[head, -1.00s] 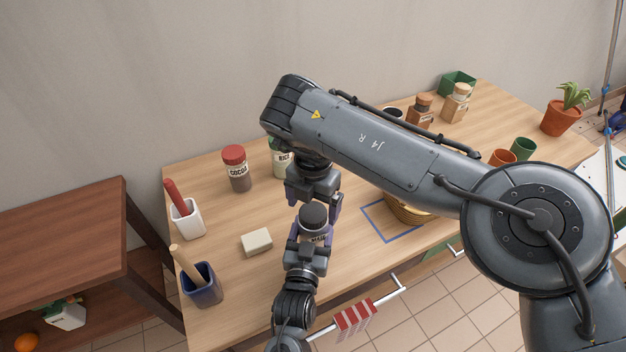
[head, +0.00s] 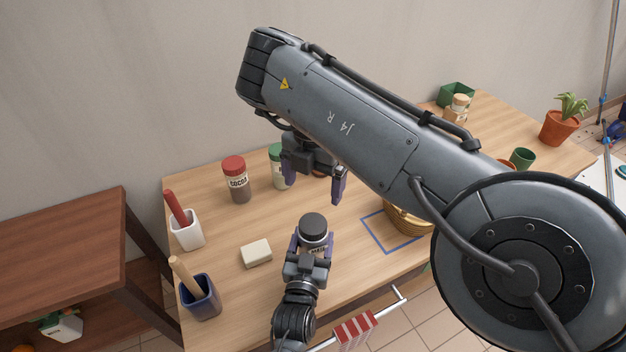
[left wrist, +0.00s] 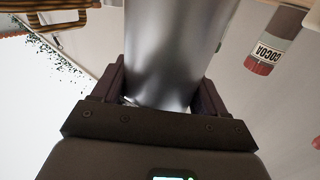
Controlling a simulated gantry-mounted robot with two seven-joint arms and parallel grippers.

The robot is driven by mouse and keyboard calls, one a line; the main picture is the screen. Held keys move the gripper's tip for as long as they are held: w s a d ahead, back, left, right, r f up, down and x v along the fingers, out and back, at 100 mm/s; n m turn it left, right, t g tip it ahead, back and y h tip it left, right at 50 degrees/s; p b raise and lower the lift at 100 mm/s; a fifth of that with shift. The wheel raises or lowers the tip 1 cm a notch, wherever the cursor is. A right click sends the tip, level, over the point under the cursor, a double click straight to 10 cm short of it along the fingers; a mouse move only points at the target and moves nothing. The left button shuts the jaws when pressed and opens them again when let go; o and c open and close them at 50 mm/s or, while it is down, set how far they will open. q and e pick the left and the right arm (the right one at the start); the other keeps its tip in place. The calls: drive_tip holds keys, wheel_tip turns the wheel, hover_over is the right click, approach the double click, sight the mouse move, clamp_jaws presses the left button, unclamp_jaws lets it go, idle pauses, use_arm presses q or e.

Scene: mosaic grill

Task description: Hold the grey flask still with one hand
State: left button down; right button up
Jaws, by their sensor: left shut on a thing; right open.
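The grey flask (head: 314,227) stands upright near the front of the table, with a dark lid on top. It also shows as a smooth grey cylinder in the left wrist view (left wrist: 178,50). My left gripper (head: 311,246) is shut on its body, with a finger on each side (left wrist: 160,95). My right gripper (head: 314,182) is open and empty, above and behind the flask, apart from its lid. Part of the flask's lower body is hidden by my left gripper.
A cocoa jar (head: 237,182) and a green-lidded jar (head: 278,168) stand behind. A pale block (head: 256,253), a white holder (head: 187,233) and a blue holder (head: 201,299) are to the left. A basket (head: 405,219) sits right, by a blue outline (head: 381,240).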

use_arm(q)
drive_tip(key=shift+f, duration=0.1)
unclamp_jaws()
drive_tip(key=shift+s, duration=0.5)
drive_tip(key=s+a+p, duration=0.2)
drive_tip(key=s, duration=0.7)
drive_tip(key=shift+s+p, duration=0.35)
drive_tip(key=shift+p, duration=0.05)
